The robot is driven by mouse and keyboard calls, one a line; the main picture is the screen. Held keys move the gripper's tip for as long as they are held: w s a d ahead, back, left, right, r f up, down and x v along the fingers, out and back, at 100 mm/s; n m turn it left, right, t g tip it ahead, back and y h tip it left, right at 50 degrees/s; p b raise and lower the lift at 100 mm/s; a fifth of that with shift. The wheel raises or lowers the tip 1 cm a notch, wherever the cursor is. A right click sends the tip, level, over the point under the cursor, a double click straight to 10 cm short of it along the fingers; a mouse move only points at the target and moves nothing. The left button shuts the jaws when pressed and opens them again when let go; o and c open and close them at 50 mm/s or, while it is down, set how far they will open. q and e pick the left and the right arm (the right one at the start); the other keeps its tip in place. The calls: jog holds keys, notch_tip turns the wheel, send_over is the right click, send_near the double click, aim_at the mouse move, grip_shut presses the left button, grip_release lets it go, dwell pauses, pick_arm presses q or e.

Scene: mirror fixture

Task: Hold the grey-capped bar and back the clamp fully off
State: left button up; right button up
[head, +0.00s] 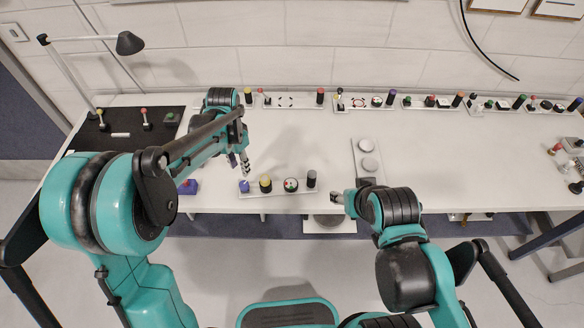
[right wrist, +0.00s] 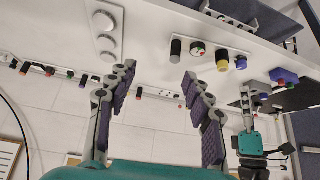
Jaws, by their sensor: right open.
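A white strip fixture (head: 278,192) lies at the table's front edge. On it stand a blue knob (head: 244,186), a yellow-topped dark post (head: 265,181), a white disc with red and green marks (head: 290,184) and a dark bar with a greyish top (head: 311,178). I cannot tell which part is the clamp. My left gripper (head: 244,164) hangs just above and behind the blue knob; its finger gap is unclear. My right gripper (head: 335,204) is open and empty, in front of and right of the dark bar. Its spread fingers show in the right wrist view (right wrist: 158,82).
A pale plate with round discs (head: 368,154) lies right of the fixture. A purple block (head: 188,187) sits to its left. A dark mat (head: 125,128) with small levers and a lamp (head: 130,43) are at the left. Similar strips line the table's back; mid-table is clear.

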jog(key=w+a+f+m+g, duration=0.1)
jog(key=w+a+f, duration=0.25)
jog(key=w, duration=0.55)
jog(key=m+g+h, duration=0.1)
jog(key=m+g, duration=0.1)
send_over(312, 180)
jog(key=s, duration=0.2)
jog(key=f, duration=0.9)
jog(key=shift+w+a+f, duration=0.15)
jog(key=shift+w, duration=0.05)
jog(key=shift+x, duration=1)
jog(key=x, duration=0.6)
jog(key=shift+w+a+f, duration=0.1)
jog(key=shift+w+f, duration=0.15)
jog(key=shift+f, duration=0.1)
grip_shut()
